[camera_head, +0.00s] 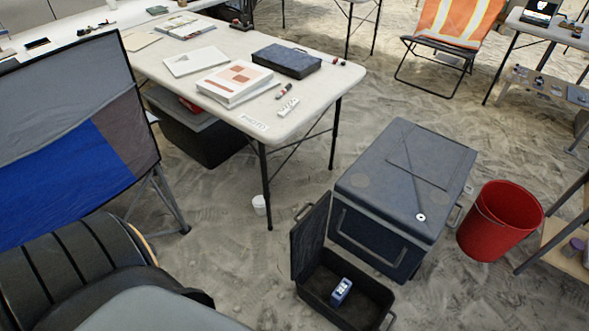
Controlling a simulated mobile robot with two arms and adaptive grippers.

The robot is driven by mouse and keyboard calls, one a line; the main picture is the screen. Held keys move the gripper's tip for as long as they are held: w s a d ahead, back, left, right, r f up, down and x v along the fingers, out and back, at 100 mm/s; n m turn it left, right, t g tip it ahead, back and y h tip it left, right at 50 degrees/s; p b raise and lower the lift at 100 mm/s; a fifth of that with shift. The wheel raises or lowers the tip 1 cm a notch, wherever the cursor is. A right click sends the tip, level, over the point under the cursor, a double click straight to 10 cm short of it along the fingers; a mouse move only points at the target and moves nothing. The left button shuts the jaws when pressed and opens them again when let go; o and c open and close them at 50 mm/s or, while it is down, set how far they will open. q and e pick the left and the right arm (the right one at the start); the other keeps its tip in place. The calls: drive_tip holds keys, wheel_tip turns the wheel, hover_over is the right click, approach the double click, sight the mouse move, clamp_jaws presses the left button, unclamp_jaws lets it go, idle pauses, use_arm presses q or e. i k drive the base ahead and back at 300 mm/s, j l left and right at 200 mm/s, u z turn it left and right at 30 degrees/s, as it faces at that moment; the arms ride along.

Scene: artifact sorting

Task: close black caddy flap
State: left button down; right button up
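The black caddy (376,297) stands open on the sandy floor near the bottom of the head view, in front of a large grey case. Its flap (311,238) stands upright along the caddy's left side, so the inside is exposed. A small blue object with a white label (341,291) lies inside on the caddy floor. A handle shows at the caddy's right end. Neither of my grippers is in view.
The grey case (405,185) stands right behind the caddy, very close to it. A red bucket (500,222) is to its right. A white table (290,115) with books and a dark case is behind left. A white cup (259,205) stands by its leg.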

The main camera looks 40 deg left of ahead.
sight(307, 237)
drive_tip(key=j, duration=0.4)
drive_tip(key=k+j+z, duration=0.15)
drive_tip(key=j, duration=0.25)
drive_tip(key=k+j, duration=0.1)
drive_tip(key=j, duration=0.3)
drive_tip(key=j+z, duration=0.15)
drive_tip(key=j, duration=0.25)
drive_tip(key=k+j, duration=0.2)
drive_tip(key=j, duration=0.15)
drive_tip(key=k+j+z, duration=0.15)
drive_tip(key=j, duration=0.6)
drive_tip(key=k+z, duration=0.05)
